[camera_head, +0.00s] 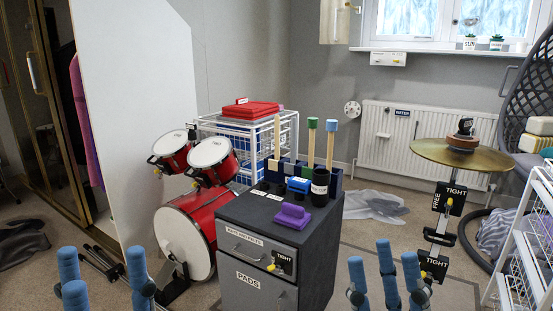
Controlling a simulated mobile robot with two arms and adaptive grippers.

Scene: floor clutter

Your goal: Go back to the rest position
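My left gripper (105,280) is at the bottom left, its blue fingers spread apart with nothing between them. My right gripper (388,280) is at the bottom, right of centre, its blue fingers also apart and empty. Both point up into the view, and their lower parts are cut off by the frame's bottom edge. Neither visibly touches any object.
A dark cabinet (318,268) with a purple block (291,216) on top stands between my grippers. A red drum set (185,235) is behind the left one. A cymbal stand (440,225) and white wire rack (530,265) are at right. Grey cloths (375,205) lie on the floor.

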